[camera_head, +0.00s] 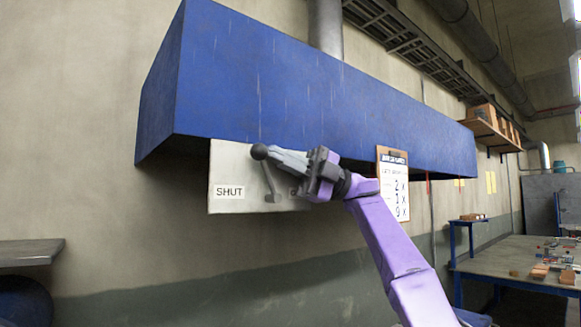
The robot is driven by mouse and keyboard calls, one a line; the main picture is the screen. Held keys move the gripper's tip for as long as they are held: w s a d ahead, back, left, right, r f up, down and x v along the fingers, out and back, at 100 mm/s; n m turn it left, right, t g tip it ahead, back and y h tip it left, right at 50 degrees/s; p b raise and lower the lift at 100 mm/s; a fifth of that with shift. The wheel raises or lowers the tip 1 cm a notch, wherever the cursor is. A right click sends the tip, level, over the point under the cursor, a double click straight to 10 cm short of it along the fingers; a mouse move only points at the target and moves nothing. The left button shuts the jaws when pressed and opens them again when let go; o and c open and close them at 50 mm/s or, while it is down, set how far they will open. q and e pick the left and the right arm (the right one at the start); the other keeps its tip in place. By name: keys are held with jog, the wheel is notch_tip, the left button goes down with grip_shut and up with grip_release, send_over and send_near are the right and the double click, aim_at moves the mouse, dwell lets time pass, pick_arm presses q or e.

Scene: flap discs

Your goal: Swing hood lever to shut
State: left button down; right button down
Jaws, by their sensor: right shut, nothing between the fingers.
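The hood lever (268,178) is on a pale grey panel (232,165) under the blue hood (300,90). Its dark ball knob (259,151) is at the upper left end, and the shaft slants down to the right from it. A white "SHUT" label (229,191) is on the panel's left, left of and below the knob. My right gripper (278,155) is in front of the panel, its fingers shut and pointing left. The fingertips are at the right side of the knob; I cannot tell whether they touch it. My gripper and wrist hide the panel's right part. My left gripper is not in view.
A clipboard (393,184) hangs right of my right wrist, below the hood. A workbench (520,262) with small items stands at the lower right. A grey ledge (30,252) is at the lower left. The wall below the panel is clear.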

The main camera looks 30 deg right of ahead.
jog(key=shift+w+a+r+h+p, duration=0.1)
jog(key=shift+a+h+p, duration=0.05)
jog(key=shift+h+p, duration=0.15)
jog(key=shift+a+r+h, duration=0.15)
jog(key=shift+a+h, duration=0.05)
jog(key=shift+h, duration=0.1)
jog(key=shift+s+a+n+h+p, duration=0.2)
jog(key=shift+s+n+h+p, duration=0.2)
jog(key=shift+s+h+p, duration=0.35)
jog(key=shift+w, duration=0.15)
jog(key=shift+a, duration=0.15)
